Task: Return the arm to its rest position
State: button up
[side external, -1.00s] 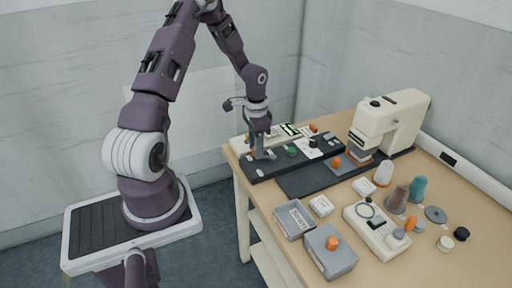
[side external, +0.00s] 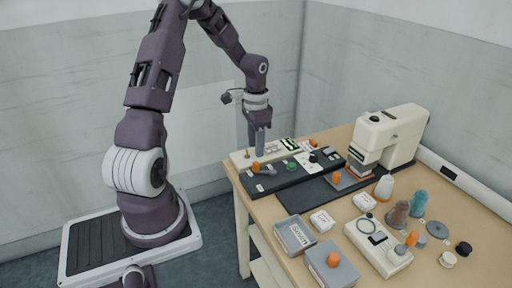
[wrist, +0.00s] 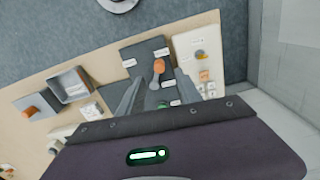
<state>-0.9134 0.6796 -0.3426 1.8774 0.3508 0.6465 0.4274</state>
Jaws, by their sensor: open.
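My gripper (side external: 258,141) is open and empty, raised above the left end of the black tray (side external: 318,176) at the table's back left corner. In the wrist view its two fingers (wrist: 158,95) point down, apart from each other. Below and between them an orange-topped piece (wrist: 158,66) lies on the dark tray. The same orange piece shows in the side view (side external: 256,167), under the gripper and apart from it. A green knob (side external: 291,164) sits further right on the tray.
A cream panel (side external: 240,157) lies behind the tray. A cream machine (side external: 401,131) stands at the back right. Grey bins (side external: 294,235), a cream box and several spools or cones (side external: 397,214) occupy the table's front and right.

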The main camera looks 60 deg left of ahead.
jog(key=shift+d+r, duration=0.2)
jog(key=shift+r, duration=0.15)
jog(key=s+d+r+t+y, duration=0.1)
jog(key=s+d+r+t, duration=0.1)
jog(key=s+d+r, duration=0.5)
jog(key=s+d+r+t+y, duration=0.1)
jog(key=s+d+r+t, duration=0.1)
jog(key=d+r, duration=1)
jog(key=s+d+r+t+h, duration=0.1)
jog(key=s+d+h, duration=0.1)
jog(key=s+d, duration=0.3)
jog(key=s, duration=0.3)
jog(key=shift+n+t, duration=0.3)
jog(key=shift+n, duration=0.1)
